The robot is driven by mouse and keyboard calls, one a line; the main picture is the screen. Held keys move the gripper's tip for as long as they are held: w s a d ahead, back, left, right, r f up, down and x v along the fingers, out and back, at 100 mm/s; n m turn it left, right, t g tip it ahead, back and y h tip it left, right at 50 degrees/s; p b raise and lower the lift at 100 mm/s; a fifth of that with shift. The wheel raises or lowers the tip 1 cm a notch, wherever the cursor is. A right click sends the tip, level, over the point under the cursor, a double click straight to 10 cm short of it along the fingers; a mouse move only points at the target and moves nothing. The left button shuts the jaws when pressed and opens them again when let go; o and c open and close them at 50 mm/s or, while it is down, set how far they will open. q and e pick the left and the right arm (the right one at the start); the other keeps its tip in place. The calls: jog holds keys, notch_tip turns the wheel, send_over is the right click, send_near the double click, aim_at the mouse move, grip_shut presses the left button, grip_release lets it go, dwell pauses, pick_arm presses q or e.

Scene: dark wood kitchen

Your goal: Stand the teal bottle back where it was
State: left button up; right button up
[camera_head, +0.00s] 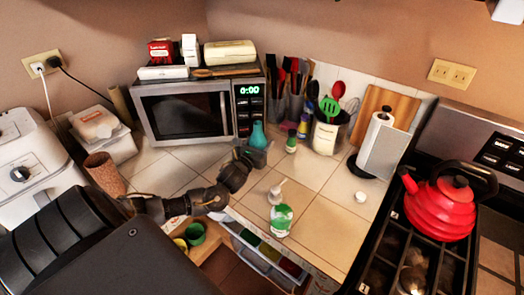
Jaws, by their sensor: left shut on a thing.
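The teal bottle (258,136) is upright on or just above the tiled counter, in front of the right end of the microwave. My left gripper (246,154) reaches in from the left and is shut on the bottle's lower part. The gripper hides some of the bottle's lower left side. I cannot tell whether the base touches the tiles. My right gripper is not in view.
The microwave (190,110) stands close behind the bottle. A white pump bottle with a green label (281,220) stands nearer the front edge. A small green bottle (291,141) and a utensil holder (325,136) are to the right. An open drawer (262,262) lies below.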

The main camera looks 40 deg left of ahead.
pick_arm(q)
jog(key=shift+w+a+f, duration=0.15)
jog(key=shift+f, duration=0.05)
notch_tip(320, 180, down, 2)
jog(key=shift+f+p, duration=0.1)
jog(key=shift+p, duration=0.55)
jog(key=shift+f, duration=0.35)
jog(key=o, duration=1.6)
jog(key=shift+f, duration=0.1)
jog(key=shift+c, duration=0.2)
